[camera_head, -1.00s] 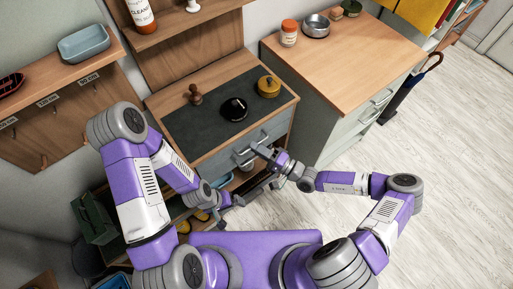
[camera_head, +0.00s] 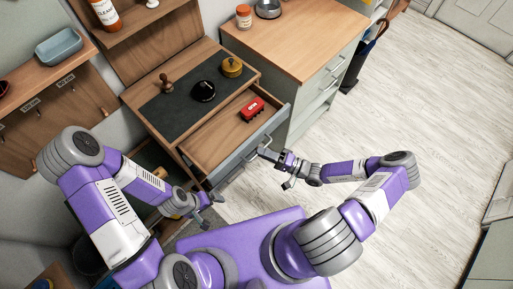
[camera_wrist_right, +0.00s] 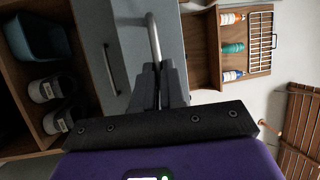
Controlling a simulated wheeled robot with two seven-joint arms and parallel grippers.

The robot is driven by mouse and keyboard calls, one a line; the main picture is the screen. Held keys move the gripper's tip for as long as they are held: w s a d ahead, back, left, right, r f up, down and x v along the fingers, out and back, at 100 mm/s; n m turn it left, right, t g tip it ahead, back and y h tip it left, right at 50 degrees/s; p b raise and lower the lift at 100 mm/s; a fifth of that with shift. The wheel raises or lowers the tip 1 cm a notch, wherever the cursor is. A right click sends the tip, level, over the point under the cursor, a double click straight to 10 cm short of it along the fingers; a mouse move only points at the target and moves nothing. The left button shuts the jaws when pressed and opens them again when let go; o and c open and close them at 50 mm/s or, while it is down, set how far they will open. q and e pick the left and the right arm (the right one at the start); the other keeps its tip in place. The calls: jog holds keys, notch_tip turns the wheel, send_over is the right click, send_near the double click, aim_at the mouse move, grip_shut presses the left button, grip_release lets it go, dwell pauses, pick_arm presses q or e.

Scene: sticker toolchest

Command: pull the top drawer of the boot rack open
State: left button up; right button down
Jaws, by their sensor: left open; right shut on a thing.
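The boot rack (camera_head: 136,99) is the wooden unit with a dark mat on top, left of centre in the head view. Its top drawer (camera_head: 208,148) stands open toward me, its wooden inside exposed, with a red object (camera_head: 252,109) in it. My right gripper (camera_head: 263,151) is shut on the metal bar handle of the grey drawer front. In the right wrist view its fingers (camera_wrist_right: 160,88) close around the handle (camera_wrist_right: 153,38). My left gripper (camera_head: 213,209) is open and empty, in front of the rack and below the drawer's left corner.
A dark round object (camera_head: 203,91), a yellow pot (camera_head: 231,67) and a wooden stamp-like piece (camera_head: 165,84) stand on the rack top. A wood-topped cabinet (camera_head: 300,38) stands to its right. The pale floor (camera_head: 420,130) on the right is clear. Shoes (camera_wrist_right: 50,88) show in the right wrist view.

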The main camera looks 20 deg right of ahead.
jog(key=shift+s+d, duration=0.25)
jog(key=shift+s, duration=0.3)
jog(key=c, duration=1.2)
grip_release()
jog(key=v, duration=0.7)
jog(key=shift+d, duration=0.25)
jog(key=shift+s, duration=0.1)
